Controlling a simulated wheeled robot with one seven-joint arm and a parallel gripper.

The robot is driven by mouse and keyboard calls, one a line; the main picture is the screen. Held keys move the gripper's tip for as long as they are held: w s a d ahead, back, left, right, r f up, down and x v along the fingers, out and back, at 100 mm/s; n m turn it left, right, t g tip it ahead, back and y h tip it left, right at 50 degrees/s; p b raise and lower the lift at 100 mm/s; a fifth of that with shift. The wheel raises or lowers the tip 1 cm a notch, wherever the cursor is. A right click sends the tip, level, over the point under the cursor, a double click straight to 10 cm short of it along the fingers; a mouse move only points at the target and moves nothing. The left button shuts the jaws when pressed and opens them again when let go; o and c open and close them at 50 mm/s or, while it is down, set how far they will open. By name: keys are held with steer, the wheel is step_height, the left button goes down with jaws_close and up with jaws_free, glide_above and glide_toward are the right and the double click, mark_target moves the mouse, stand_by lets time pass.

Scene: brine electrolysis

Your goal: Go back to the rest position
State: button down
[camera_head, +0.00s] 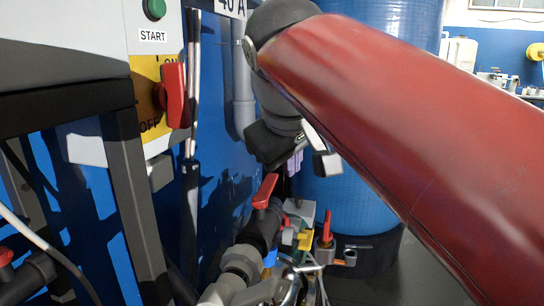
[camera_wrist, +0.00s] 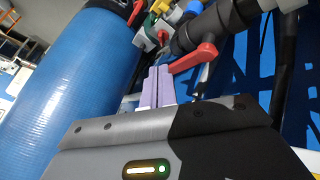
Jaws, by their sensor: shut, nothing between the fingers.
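A red-handled black valve (camera_head: 266,192) sits on the pipework below my gripper in the head view. In the wrist view its red handle (camera_wrist: 193,58) shows just right of the fingertips. I cannot tell the exact gap, but the gripper holds nothing.
A control box with a red ON/OFF switch (camera_head: 174,95) and a green START button (camera_head: 155,9) is at left, above a dark metal frame (camera_head: 134,190). A large blue tank (camera_head: 352,190) stands behind my arm. Smaller valves (camera_head: 325,238) crowd the lower middle. Open floor (camera_head: 425,275) shows at lower right.

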steer(key=s+d+f+m, duration=0.2)
steer(key=s+d+f, duration=0.2)
steer(key=f, duration=0.5)
steer(key=s+d+f+m+g, duration=0.1)
steer(key=s+d+f+m, duration=0.2)
steer(key=f, duration=0.6)
steer(key=s+d+f+m+y, duration=0.1)
steer(key=s+d+f+m, duration=0.1)
steer(key=s+d+f, duration=0.3)
step_height(320, 180, down, 4)
steer(key=shift+s+g, duration=0.4)
steer(key=shift+s, duration=0.3)
